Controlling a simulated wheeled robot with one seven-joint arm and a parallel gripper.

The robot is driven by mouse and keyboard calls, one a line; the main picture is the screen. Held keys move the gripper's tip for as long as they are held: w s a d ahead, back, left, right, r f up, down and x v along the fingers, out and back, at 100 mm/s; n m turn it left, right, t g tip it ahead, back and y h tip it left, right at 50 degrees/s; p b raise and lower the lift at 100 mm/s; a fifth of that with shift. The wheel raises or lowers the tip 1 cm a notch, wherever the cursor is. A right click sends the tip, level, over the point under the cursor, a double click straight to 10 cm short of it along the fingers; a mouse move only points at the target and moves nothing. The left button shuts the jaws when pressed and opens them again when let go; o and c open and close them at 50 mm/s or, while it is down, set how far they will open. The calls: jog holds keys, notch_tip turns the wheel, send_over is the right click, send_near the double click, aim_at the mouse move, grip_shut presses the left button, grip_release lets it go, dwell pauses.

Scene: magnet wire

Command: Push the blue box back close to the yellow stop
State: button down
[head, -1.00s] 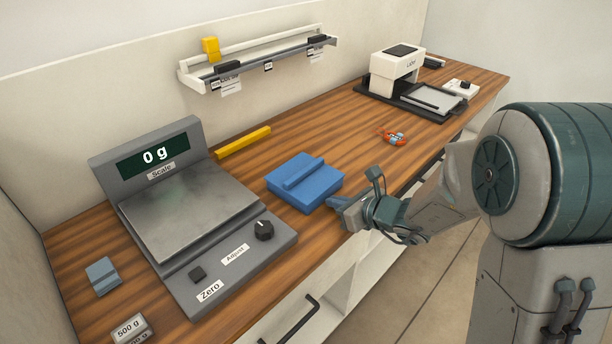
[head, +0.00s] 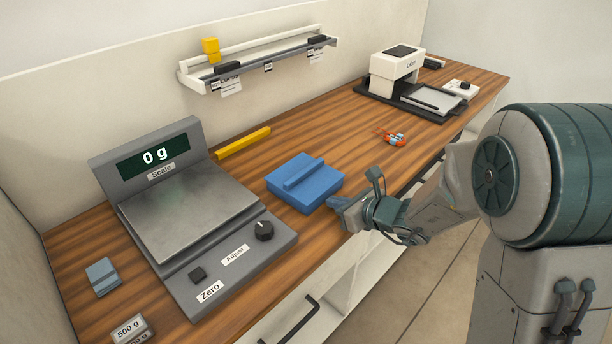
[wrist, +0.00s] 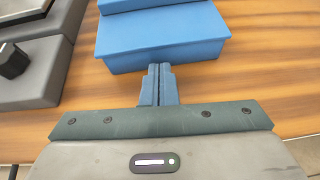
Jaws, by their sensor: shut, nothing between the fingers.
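The blue box (head: 305,187) with a raised bar on its lid sits on the wooden bench, right of the scale. The yellow stop (head: 243,142) is a long bar lying behind it, near the back wall, with bare wood between the two. My gripper (head: 336,203) is at the front side of the box, low over the bench's front edge. In the wrist view my gripper (wrist: 158,72) is shut and empty, its fingertips at the lower front face of the blue box (wrist: 160,45). I cannot tell whether they touch it.
The grey scale (head: 185,215), reading 0 g, stands left of the box. A small orange and blue item (head: 394,138) lies to the right. A label printer (head: 397,65) stands farther right. A wall rail (head: 260,62) hangs above the bench.

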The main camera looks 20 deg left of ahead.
aim_at(326, 195)
jog(key=shift+a, duration=0.1)
dwell(0.6)
jog(key=shift+w+a+b, duration=0.25)
jog(key=shift+w+a, duration=0.15)
jog(key=shift+a, duration=0.4)
jog(key=shift+w+a+b, duration=0.25)
jog(key=shift+w+a, duration=0.1)
jog(key=shift+a, duration=0.4)
jog(key=shift+d, duration=0.35)
jog(key=shift+a, duration=0.1)
jog(key=shift+w+a+b, duration=0.3)
jog(key=shift+w+a, duration=0.1)
jog(key=shift+a, duration=0.4)
jog(key=shift+w+a+b, duration=0.25)
jog(key=shift+w+a, duration=0.15)
jog(key=shift+a, duration=0.35)
jog(key=shift+d, duration=0.15)
